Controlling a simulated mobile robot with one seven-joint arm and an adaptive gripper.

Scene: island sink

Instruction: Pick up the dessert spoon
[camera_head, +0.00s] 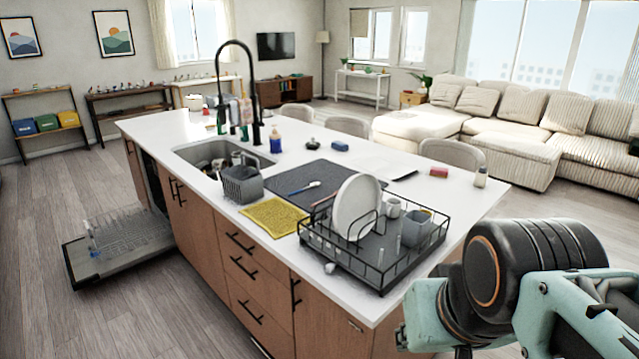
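A slim utensil with a blue handle and a pale head (304,188) lies on the dark drying mat (285,176) on the island counter. It may be the dessert spoon, but it is too small to tell it from a brush. A thin reddish-brown item (322,201) lies just right of it, partly behind the white plate. Part of my arm fills the lower right corner, apart from the counter items. My gripper's fingers cannot be made out in this view.
A black dish rack (378,276) holds a white plate (357,207), cups and a grey holder. Left are a yellow cloth (273,216), a grey basket (241,184), the sink and a tall black faucet (256,100). The dishwasher door (120,248) hangs open. The right counter is mostly clear.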

